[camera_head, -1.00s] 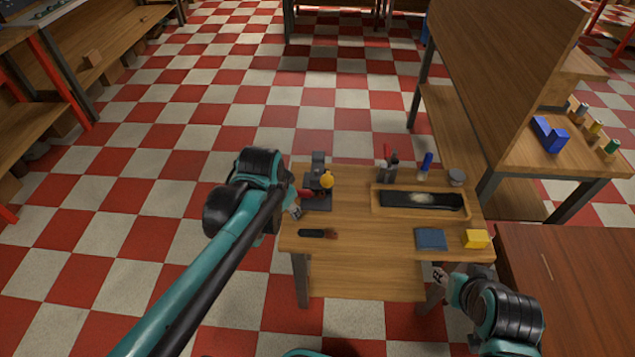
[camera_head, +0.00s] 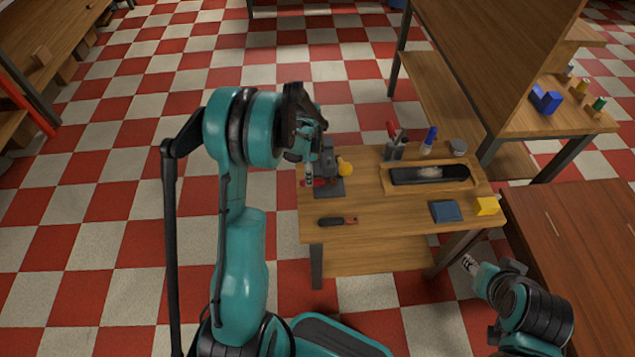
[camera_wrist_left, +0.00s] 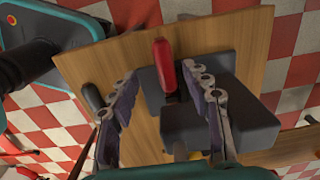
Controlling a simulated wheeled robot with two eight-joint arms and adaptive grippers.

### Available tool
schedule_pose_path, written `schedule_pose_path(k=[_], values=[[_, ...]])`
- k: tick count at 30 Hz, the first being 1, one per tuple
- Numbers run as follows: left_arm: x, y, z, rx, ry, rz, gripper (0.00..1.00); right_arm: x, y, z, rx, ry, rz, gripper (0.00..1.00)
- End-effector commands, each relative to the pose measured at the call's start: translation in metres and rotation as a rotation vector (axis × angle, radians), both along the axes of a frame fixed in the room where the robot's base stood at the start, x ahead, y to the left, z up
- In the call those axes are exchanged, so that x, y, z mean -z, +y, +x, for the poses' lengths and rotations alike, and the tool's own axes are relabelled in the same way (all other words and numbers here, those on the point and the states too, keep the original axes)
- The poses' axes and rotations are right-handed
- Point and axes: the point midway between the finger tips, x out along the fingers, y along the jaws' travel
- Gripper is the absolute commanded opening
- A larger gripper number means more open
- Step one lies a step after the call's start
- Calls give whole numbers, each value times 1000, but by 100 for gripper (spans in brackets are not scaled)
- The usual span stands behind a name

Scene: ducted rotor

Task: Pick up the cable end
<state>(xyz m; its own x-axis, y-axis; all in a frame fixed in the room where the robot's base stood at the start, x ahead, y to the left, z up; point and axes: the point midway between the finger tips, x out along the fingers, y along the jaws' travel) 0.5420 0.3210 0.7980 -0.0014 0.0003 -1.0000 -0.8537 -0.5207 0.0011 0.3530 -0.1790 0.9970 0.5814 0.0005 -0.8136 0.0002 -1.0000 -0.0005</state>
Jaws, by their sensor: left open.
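My left gripper (camera_wrist_left: 159,72) is open in the left wrist view, with a red, rounded piece (camera_wrist_left: 164,62) between and beyond its fingers. The fingers do not touch it as far as I can see. The red piece is at a dark grey fixture (camera_wrist_left: 228,70), which also stands at the table's left end in the head view (camera_head: 329,188), with a yellow knob (camera_head: 345,169) on it. There the left gripper (camera_head: 309,172) is over the fixture's left side. I cannot make out a cable end for certain. My right gripper (camera_head: 467,261) is off the table's front right corner, its fingers too small to judge.
The front middle is bare. A tall-backed bench (camera_head: 540,118) stands behind right.

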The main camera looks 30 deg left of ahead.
Motion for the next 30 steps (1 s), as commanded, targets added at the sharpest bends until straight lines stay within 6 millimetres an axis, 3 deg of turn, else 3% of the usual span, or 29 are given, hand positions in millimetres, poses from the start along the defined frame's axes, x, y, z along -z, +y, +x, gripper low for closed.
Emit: schedule_pose_path(k=[10,18,24,30], values=[[48,6,4,-2,-1,0,48,26,0,0,0,0,0,40],[51,5,4,-2,-1,0,48,26,0,0,0,0,0,40],[51,5,4,-2,-1,0,0,26,0,0,0,0,0,40],[51,5,4,-2,-1,0,0,26,0,0,0,0,0,40]])
